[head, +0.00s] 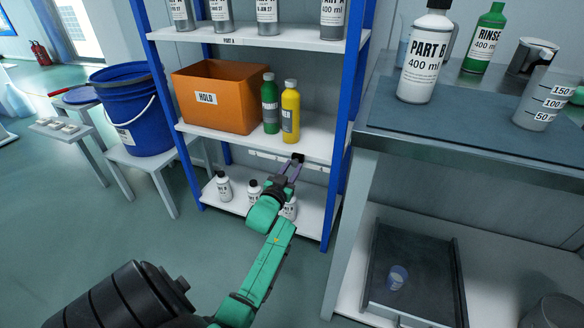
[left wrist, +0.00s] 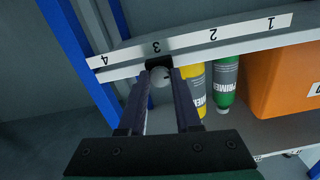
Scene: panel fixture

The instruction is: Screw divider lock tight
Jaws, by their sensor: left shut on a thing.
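A small black knob-like piece, likely the divider lock (head: 298,157), sits at the front edge of the blue-framed rack's shelf. In the left wrist view the black piece (left wrist: 158,61) is beside the number 3 on a white strip numbered 1 to 4 (left wrist: 212,36). My left gripper (head: 294,162) reaches up to it from below, and its two dark fingers (left wrist: 161,75) are shut on it. A pale round part shows between the fingers. The fingers hide much of the piece, so I cannot tell how tight it is. My right gripper is not in view.
An orange HOLD box (head: 215,97), a green bottle (head: 270,104) and a yellow bottle (head: 290,112) stand on the middle shelf. Small white bottles (head: 223,186) stand below, near my arm. A workbench (head: 480,130) is at the right, a blue bucket (head: 130,110) at the left.

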